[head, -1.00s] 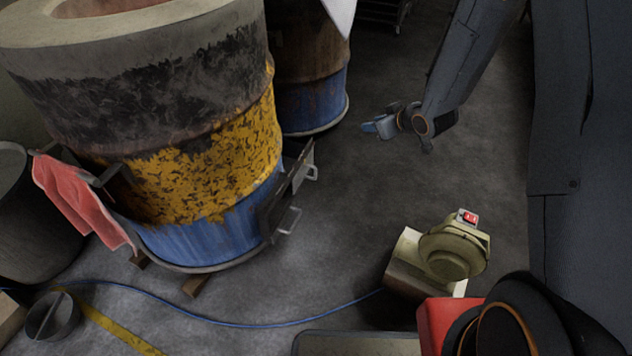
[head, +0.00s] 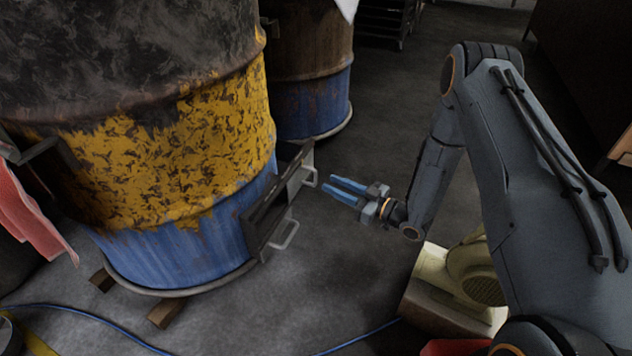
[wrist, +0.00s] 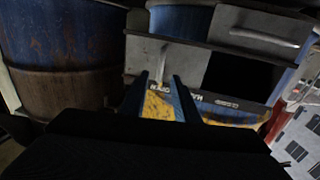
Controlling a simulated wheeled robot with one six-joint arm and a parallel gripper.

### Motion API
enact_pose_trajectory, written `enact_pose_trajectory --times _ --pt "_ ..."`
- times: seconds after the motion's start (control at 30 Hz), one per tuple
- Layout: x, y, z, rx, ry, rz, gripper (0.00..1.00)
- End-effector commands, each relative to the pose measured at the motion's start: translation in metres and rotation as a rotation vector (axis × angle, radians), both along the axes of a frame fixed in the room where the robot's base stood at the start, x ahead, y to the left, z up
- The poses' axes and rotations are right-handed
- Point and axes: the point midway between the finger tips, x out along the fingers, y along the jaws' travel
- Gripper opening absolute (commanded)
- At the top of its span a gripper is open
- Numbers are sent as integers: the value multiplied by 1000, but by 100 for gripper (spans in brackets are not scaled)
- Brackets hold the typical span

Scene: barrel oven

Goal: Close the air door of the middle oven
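The middle oven (head: 170,150) is a scuffed barrel, yellow above and blue below. Its air door (head: 296,184) is a grey plate in a dark frame low on the barrel's right side, with a handle (head: 311,177). In the wrist view, which looks upside down, the air door (wrist: 142,60) covers one end of the frame and a dark opening (wrist: 240,74) shows beside it. My gripper (head: 327,184) is open and empty, its blue fingers pointing at the door's handle. In the wrist view the fingers (wrist: 160,82) are apart below the handle; contact cannot be told.
A second handle (head: 287,235) sticks out low on the same fitting. Another rusty barrel (head: 310,90) stands behind. A pale blower (head: 465,275) is on the floor near my arm, with a blue hose (head: 90,316) on the floor. A red cloth (head: 30,210) hangs at left.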

Motion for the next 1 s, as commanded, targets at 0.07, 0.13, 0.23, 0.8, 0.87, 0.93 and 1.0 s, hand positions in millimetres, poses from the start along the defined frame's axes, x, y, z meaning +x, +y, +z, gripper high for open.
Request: enact_pose_trajectory --times 0.07,0.13,0.23,0.8,0.87,0.93,1.0 --pt "4 8 -1 1 -3 5 28" --pt "9 17 -1 0 -4 4 28" --pt "18 31 -1 1 -3 4 28" --pt "38 64 1 0 0 0 28" --pt "38 64 1 0 0 0 28" --pt "38 64 1 0 0 0 20" --pt "38 64 1 0 0 0 8"
